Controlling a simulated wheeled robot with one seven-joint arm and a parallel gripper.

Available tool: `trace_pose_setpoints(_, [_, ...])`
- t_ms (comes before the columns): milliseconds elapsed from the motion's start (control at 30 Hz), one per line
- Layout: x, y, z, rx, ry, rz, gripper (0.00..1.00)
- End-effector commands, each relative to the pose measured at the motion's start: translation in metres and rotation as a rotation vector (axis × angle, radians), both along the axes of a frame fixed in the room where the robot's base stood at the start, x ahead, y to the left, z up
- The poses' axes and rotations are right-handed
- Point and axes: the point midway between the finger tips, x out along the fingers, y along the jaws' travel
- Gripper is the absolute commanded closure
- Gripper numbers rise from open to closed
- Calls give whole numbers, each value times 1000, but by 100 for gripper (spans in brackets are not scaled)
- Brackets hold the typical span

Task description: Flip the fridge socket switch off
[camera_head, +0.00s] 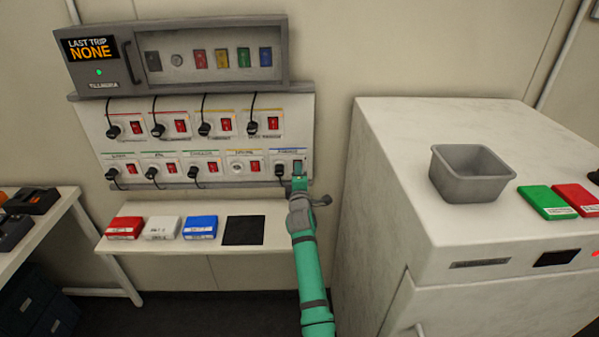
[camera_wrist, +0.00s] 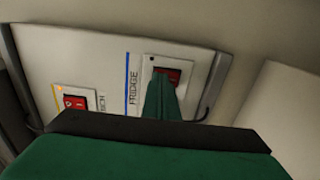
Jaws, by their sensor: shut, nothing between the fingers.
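The fridge socket (camera_head: 288,157) is at the right end of the lower row on the wall panel, with a black plug (camera_head: 280,170) in its left part. In the wrist view the FRIDGE label (camera_wrist: 133,84) stands beside a blue stripe, and the fridge switch (camera_wrist: 174,74) shows dark red, duller than the neighbouring bright red switch (camera_wrist: 75,102). My green gripper (camera_head: 299,180) is shut and empty, its fingertips (camera_wrist: 160,85) right at the fridge switch and covering part of it. Contact and the switch's exact position cannot be told.
Other sockets with red switches fill the panel (camera_head: 200,145), with black cords close by. A shelf (camera_head: 185,244) below holds red, white and blue blocks and a black pad. A white cabinet (camera_head: 385,150) with a grey bin (camera_head: 470,175) stands at right.

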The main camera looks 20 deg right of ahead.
Motion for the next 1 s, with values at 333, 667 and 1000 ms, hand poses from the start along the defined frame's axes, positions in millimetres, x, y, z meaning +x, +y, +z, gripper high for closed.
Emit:
trace_pose_setpoints(333, [5, -4, 14, -5, -11, -3, 100])
trace_pose_setpoints(667, [4, -3, 13, -4, -11, -2, 100])
trace_pose_setpoints(1000, [-31, 17, 9, 0, -5, 4, 100])
